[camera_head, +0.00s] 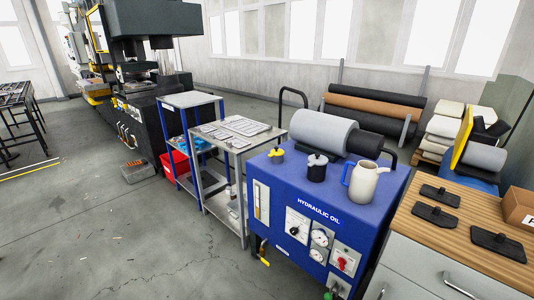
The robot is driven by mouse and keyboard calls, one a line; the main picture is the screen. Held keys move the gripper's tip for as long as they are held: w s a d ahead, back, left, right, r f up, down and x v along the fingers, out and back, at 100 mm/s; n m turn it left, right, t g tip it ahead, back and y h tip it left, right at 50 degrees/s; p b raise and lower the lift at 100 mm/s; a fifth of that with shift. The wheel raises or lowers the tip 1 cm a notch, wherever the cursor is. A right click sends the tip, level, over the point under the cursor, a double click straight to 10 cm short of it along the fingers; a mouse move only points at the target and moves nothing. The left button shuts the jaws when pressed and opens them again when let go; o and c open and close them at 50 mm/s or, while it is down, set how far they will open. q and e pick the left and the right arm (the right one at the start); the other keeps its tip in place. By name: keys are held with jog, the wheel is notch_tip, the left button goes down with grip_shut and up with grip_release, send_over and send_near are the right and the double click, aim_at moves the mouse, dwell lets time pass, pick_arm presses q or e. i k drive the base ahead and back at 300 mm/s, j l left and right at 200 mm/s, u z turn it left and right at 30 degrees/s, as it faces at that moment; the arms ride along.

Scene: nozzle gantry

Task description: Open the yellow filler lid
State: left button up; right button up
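The yellow filler lid (277,152) is small and sits on the top left of the blue hydraulic oil unit (268,180). It looks closed, but it is too small to be sure. A black filler neck or pot with a grey top (317,168) stands to its right. Neither of my grippers is in view.
A cream jug with a blue handle (366,184) stands on the unit's right side. A metal trolley (240,142) stands left, and a wooden-topped cabinet (470,222) with black plates stands right.

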aim_at(276, 152)
jog(key=i+j+z, duration=0.4)
jog(key=j, duration=0.35)
jog(key=i+j+z, duration=0.2)
jog(key=j, duration=0.25)
jog(key=i+j+z, duration=0.15)
jog(key=j, duration=0.3)
jog(key=i+j+z, duration=0.2)
jog(key=j, duration=0.25)
jog(key=j+z, duration=0.2)
jog(key=j, duration=0.25)
jog(key=i+j+z, duration=0.2)
jog(key=j, duration=0.3)
jog(key=k, duration=0.1)
